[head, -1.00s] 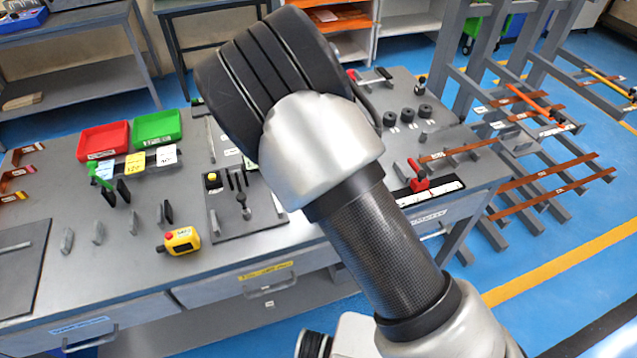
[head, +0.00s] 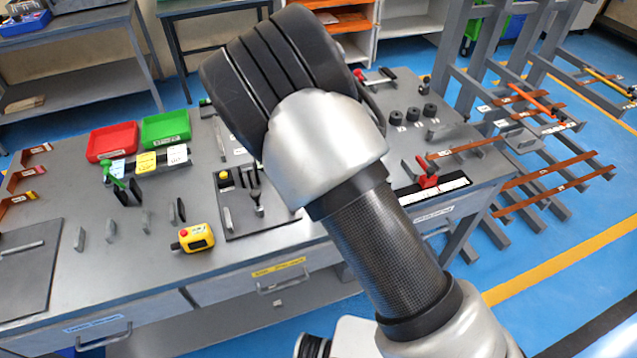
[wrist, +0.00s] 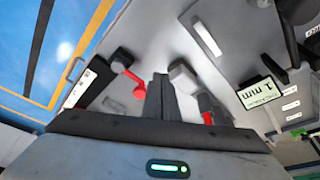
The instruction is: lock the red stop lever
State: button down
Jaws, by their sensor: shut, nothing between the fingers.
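The red stop lever (head: 428,181) stands at the right front of the grey bench, beside a white ruler strip (head: 459,186). In the head view my arm hides the gripper. Whether the lever is locked cannot be told.
Another red part (wrist: 207,118) sits right of my fingers, partly hidden. Black round weights (head: 413,114) and a copper bar (head: 468,147) are on the bench behind the lever. A yellow pendant (head: 193,238) lies at the front. A rack with bars (head: 545,182) stands right.

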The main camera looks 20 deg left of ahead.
jog(key=a+v, duration=0.1)
jog(key=v, duration=0.9)
jog(key=shift+w+a, duration=0.15)
jog(key=shift+a, duration=0.15)
